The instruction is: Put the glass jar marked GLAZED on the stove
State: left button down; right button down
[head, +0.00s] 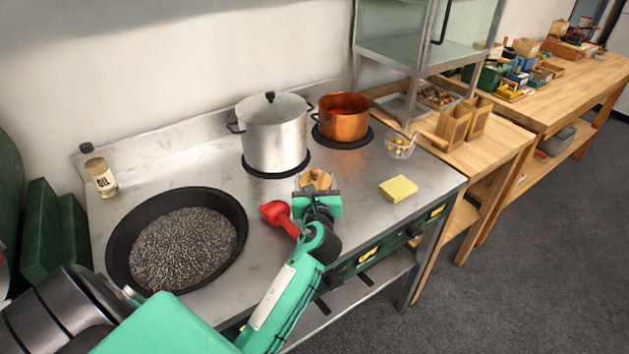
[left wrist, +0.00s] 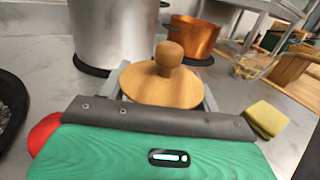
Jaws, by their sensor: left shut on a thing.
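My left gripper (head: 317,190) is over the front middle of the steel stove (head: 345,205). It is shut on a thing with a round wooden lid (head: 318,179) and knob. In the left wrist view this lid (left wrist: 160,84) sits between the grey fingers of the left gripper (left wrist: 165,92). The body below the lid is hidden by the gripper, so I cannot read any GLAZED mark. I cannot tell whether it touches the stove top. My right gripper is not in view.
A black pan (head: 118,238), steel pot (head: 273,135) and copper pot (head: 343,118) stand on the stove. An OIL jar (head: 101,178), red utensil (head: 278,215), yellow sponge (head: 398,188) and glass bowl (head: 400,148) are there too. Wooden tables (head: 490,150) stand right. Bare steel lies between pan and steel pot.

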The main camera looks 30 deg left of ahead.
pick_arm(q)
jog(key=shift+f, duration=0.1)
jog(key=shift+c, duration=1.2)
grip_release()
jog(key=b+v, duration=0.1)
jog(key=v, duration=1.1)
jog(key=shift+s+d, duration=0.15)
jog(key=shift+s, duration=0.05)
jog(key=shift+s+d, duration=0.2)
jog(key=shift+s, duration=0.1)
jog(key=shift+s+d, duration=0.2)
jog(key=shift+s, duration=0.05)
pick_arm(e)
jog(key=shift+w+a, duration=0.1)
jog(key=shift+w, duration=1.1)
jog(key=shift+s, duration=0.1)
